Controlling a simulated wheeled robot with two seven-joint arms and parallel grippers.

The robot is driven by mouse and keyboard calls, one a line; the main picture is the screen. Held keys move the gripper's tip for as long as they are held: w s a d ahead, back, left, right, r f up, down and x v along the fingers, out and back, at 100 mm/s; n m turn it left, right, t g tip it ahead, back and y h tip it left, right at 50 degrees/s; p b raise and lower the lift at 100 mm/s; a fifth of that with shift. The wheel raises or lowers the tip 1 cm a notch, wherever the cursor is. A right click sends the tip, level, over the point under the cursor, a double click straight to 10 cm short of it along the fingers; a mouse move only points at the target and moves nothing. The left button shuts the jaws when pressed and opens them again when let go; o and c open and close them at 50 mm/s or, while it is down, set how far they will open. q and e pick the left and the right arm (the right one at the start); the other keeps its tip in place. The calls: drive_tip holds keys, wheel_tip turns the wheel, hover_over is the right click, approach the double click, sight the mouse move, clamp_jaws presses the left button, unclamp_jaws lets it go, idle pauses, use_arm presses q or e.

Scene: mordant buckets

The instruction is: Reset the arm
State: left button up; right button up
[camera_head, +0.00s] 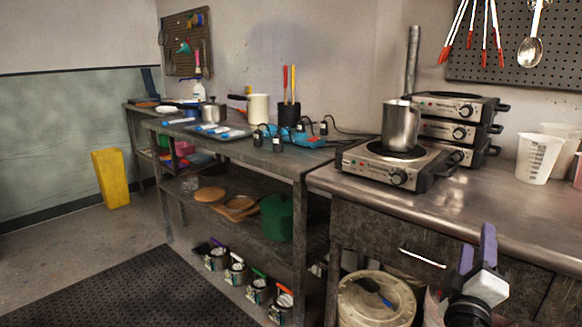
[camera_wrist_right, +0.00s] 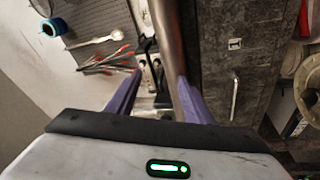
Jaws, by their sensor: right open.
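My right gripper (camera_head: 477,247) shows at the lower right of the head view, in front of the steel-topped counter (camera_head: 455,210). Its two purple fingers point up and stand apart. In the right wrist view the same gripper (camera_wrist_right: 159,82) is open, with nothing held between its fingers. The counter's edge, drawer front and wall tools show beyond it in that view. My left gripper is in neither view.
On the counter stand a hot plate (camera_head: 388,172) with a metal pitcher (camera_head: 400,127), stacked burners (camera_head: 452,107) and a plastic measuring jug (camera_head: 538,158). A lidded bucket (camera_head: 376,300) sits below. Dark floor matting (camera_head: 140,295) lies clear at the lower left.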

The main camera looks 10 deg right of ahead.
drive_tip(key=s+a+f+n+g+y, duration=0.15)
drive_tip(key=s+a+f+y, duration=0.25)
drive_tip(key=f, duration=0.6)
drive_tip(key=s+a+f+n+g+y, duration=0.15)
drive_tip(key=s+a+f+y, duration=0.3)
drive_tip(key=f, duration=0.55)
drive_tip(key=s+a+f+g+y, duration=0.25)
drive_tip(key=s+f, duration=0.25)
drive_tip(key=f, duration=0.5)
drive_tip(key=s+a+f+m+g+y, duration=0.2)
drive_tip(key=s+a+f+y, duration=0.35)
drive_tip(key=s+a, duration=0.5)
drive_tip(key=a+r+m+t, duration=0.1)
drive_tip(key=a+r+m, duration=0.1)
drive_tip(key=a+m, duration=0.45)
use_arm(q)
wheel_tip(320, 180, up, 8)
drive_tip(key=p, duration=1)
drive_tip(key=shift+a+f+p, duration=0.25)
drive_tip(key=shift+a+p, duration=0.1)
drive_tip(key=shift+p, duration=0.05)
use_arm(e)
wheel_tip(320, 180, up, 7)
drive_tip(key=n, duration=0.2)
drive_tip(key=shift+f, duration=0.15)
drive_tip(key=shift+h, duration=0.25)
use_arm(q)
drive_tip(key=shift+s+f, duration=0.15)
